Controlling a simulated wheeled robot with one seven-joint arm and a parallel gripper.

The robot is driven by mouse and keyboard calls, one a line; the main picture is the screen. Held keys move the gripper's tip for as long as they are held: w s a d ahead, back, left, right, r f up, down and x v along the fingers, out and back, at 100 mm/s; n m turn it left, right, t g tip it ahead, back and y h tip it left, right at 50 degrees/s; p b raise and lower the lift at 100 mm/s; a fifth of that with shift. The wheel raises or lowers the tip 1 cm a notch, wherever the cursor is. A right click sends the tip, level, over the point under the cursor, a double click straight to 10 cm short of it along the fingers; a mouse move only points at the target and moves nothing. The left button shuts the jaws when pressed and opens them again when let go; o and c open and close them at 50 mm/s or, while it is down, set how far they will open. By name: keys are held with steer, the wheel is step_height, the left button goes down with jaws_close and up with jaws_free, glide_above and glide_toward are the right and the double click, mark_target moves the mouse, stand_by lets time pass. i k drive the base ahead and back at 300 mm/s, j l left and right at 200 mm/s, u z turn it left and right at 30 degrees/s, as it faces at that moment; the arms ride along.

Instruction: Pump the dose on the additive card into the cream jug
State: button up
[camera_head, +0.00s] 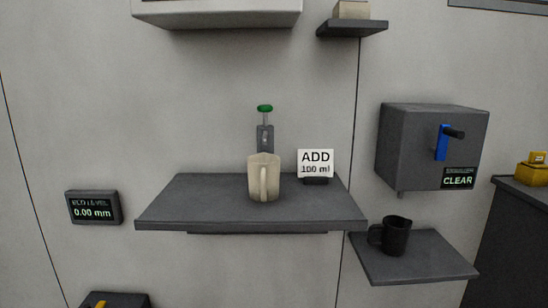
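The cream jug (258,180) stands upright on the grey wall shelf (205,208), its handle toward me. Behind and above it is a grey pump (265,138) with a green-topped plunger (265,108), which stands raised. The jug hides the pump's lower part, so I cannot tell whether the spout is over the jug's mouth. The additive card (315,162) stands right of the jug and reads "ADD 100 ml". The inside of the jug is not visible. My gripper is not in view.
A small display (94,208) at left reads "0.00 mm". A grey box (425,145) with a blue lever (442,143) and a "CLEAR" display (458,179) is at right. Below it, a black jug (396,236) stands on a lower shelf (430,262). The main shelf's left part is clear.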

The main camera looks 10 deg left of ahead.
mark_target(265, 108)
steer(key=i+l+u, duration=0.1)
steer(key=u, duration=0.85)
